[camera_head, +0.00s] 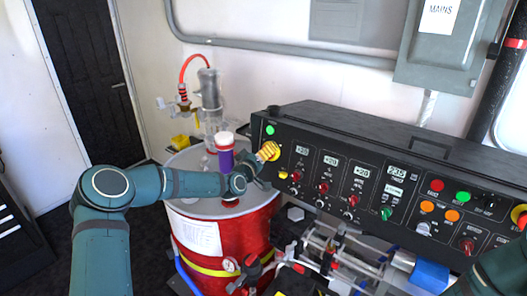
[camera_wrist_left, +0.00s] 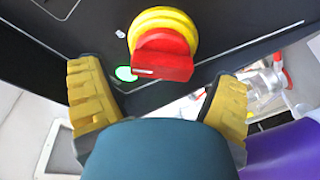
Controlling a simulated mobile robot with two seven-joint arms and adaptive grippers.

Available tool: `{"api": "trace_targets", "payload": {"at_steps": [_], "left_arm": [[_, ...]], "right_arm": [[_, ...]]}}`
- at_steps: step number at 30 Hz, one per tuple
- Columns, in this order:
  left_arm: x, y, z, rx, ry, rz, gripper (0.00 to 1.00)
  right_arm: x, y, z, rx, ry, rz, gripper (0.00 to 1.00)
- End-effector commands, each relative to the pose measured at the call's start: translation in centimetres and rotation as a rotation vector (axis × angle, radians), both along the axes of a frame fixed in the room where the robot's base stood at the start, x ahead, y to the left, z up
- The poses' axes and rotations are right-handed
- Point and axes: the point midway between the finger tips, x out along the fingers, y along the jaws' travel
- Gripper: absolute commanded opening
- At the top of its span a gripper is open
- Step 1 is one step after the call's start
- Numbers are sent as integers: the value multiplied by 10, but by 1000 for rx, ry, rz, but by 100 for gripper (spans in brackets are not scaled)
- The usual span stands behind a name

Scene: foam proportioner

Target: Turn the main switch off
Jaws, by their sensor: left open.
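The main switch is a red rotary handle (camera_wrist_left: 163,62) on a round yellow base, mounted on the black control panel (camera_head: 335,150). In the left wrist view it sits between and ahead of the two yellow ribbed fingers of my left gripper (camera_head: 270,160). The fingers are spread wide, and neither appears to touch the handle. In the head view my left gripper is at the panel's left end and seems to hide most of the switch. Part of my right arm shows at the lower right edge, but its gripper is out of view.
A lit green lamp (camera_wrist_left: 125,73) is right beside the switch. A red drum (camera_head: 216,240) stands left of the panel, with a purple container (camera_head: 225,155) on it. Pipes and valves run below the panel. A grey mains box (camera_head: 440,45) hangs on the wall.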

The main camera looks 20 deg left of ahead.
Motion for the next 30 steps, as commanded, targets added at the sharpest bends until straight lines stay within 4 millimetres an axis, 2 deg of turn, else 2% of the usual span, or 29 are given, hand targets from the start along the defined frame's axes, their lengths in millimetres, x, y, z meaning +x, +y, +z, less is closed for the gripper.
{"api": "trace_targets", "payload": {"at_steps": [5, 14, 18, 20, 30], "left_arm": [[9, -2, 0, 0, 0, 0, 89], [10, -2, 0, 0, 0, 0, 88], [10, -2, 0, 0, 0, 0, 39], [10, -2, 0, 0, 0, 0, 21], [10, -2, -1, -19, 7, 4, 21]], "right_arm": [[0, 0, 1, 0, 0, 1, 47], [0, 0, 1, 0, 0, 1, 47], [0, 0, 1, 0, 0, 0, 47], [0, 0, 1, 0, 0, 0, 47], [0, 0, -2, 0, 0, 0, 47]]}}
